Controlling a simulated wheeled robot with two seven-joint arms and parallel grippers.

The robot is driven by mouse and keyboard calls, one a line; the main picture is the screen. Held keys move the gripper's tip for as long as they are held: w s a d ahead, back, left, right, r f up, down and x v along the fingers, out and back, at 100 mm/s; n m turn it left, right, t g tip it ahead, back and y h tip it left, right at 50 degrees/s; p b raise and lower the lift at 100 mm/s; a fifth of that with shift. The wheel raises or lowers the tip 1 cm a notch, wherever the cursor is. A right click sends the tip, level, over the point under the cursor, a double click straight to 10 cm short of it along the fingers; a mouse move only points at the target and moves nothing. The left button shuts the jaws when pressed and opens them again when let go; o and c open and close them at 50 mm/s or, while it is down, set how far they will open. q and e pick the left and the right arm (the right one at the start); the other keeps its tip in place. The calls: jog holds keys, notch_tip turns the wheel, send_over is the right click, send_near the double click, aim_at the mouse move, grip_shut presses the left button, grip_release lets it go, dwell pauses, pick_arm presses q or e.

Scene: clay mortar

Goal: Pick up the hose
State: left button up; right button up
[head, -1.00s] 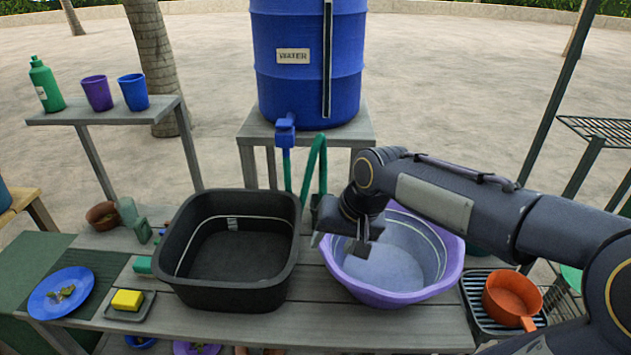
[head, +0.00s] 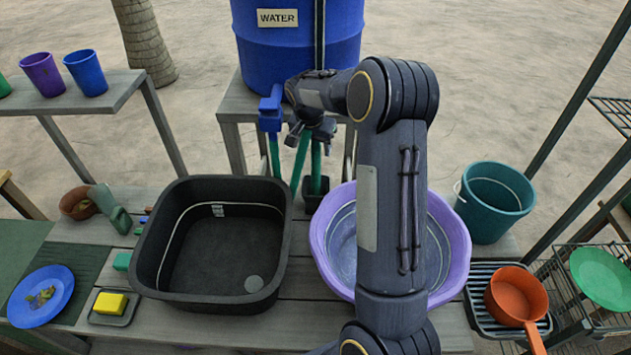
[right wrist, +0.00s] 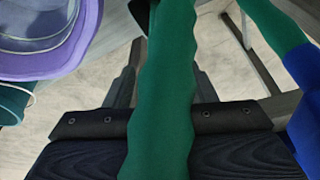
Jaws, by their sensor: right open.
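The green hose (head: 301,162) hangs below the blue tap (head: 270,112) of the water barrel, behind the black basin. Its lower part runs down near a small dark holder (head: 316,192). My right gripper (head: 308,132) is at the upper part of the hose, just right of the tap, and partly hides it. In the right wrist view the hose (right wrist: 160,120) passes across the middle of the open gripper (right wrist: 165,78), with one finger showing on each side. Another stretch of hose runs at the upper right there, beside the blue tap. My left gripper is out of view.
A black basin (head: 140,262) and a purple tub (head: 458,240) stand on the grey bench, the tub partly behind my right arm. The blue water barrel (head: 290,60) stands on a stand behind. A teal bucket (head: 496,205) and an orange pan (head: 515,295) are at right.

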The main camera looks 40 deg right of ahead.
jog(key=shift+x, duration=1.5)
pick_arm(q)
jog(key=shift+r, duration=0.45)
pick_arm(e)
jog(key=shift+c, duration=0.4)
